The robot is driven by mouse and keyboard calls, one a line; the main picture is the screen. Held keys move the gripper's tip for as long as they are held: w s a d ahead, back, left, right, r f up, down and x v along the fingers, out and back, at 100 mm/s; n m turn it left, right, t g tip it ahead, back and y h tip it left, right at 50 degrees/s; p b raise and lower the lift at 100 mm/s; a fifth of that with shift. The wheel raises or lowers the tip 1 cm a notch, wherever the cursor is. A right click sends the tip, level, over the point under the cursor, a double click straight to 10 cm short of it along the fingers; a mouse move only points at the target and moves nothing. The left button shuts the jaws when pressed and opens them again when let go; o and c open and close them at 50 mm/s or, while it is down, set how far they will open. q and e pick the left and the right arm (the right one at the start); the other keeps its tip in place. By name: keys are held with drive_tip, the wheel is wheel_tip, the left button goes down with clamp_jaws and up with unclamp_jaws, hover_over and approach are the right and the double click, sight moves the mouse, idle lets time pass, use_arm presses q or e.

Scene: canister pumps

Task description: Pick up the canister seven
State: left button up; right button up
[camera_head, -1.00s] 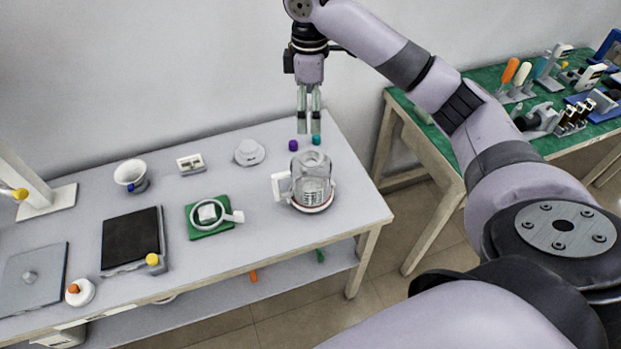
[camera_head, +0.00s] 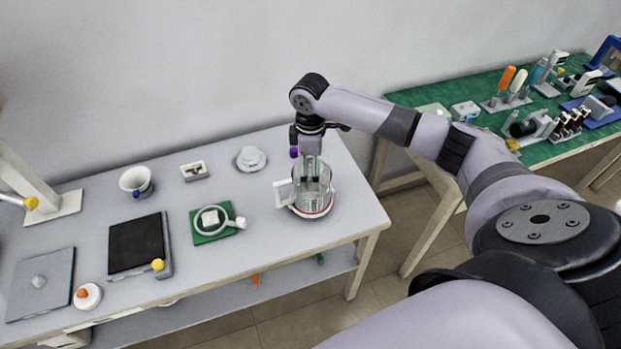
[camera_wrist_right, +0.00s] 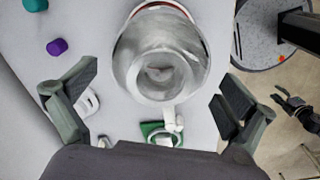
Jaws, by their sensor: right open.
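The canister (camera_head: 325,202) is a clear jar with a white side handle and a reddish ring at its base. It stands upright near the table's right end; I cannot read a number on it. My right gripper (camera_head: 311,178) points down at the jar's top, its fingers overlapping the jar in the head view. In the right wrist view the jar (camera_wrist_right: 160,70) lies between the spread fingertips of this open gripper (camera_wrist_right: 158,92), with no clear contact. A dark gripper-like shape (camera_wrist_right: 291,106) at the right edge may be my left gripper; its state is unclear.
On the white table (camera_head: 262,185), a green pad (camera_head: 207,238) with a ring-shaped piece sits left of the jar. A purple knob (camera_head: 294,153) and a white round lid (camera_head: 250,158) are behind. A green-topped bench (camera_head: 440,95) stands to the right.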

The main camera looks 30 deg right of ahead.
drive_tip(key=shift+f, duration=0.95)
drive_tip(key=c, duration=1.4)
drive_tip(key=shift+r, duration=0.15)
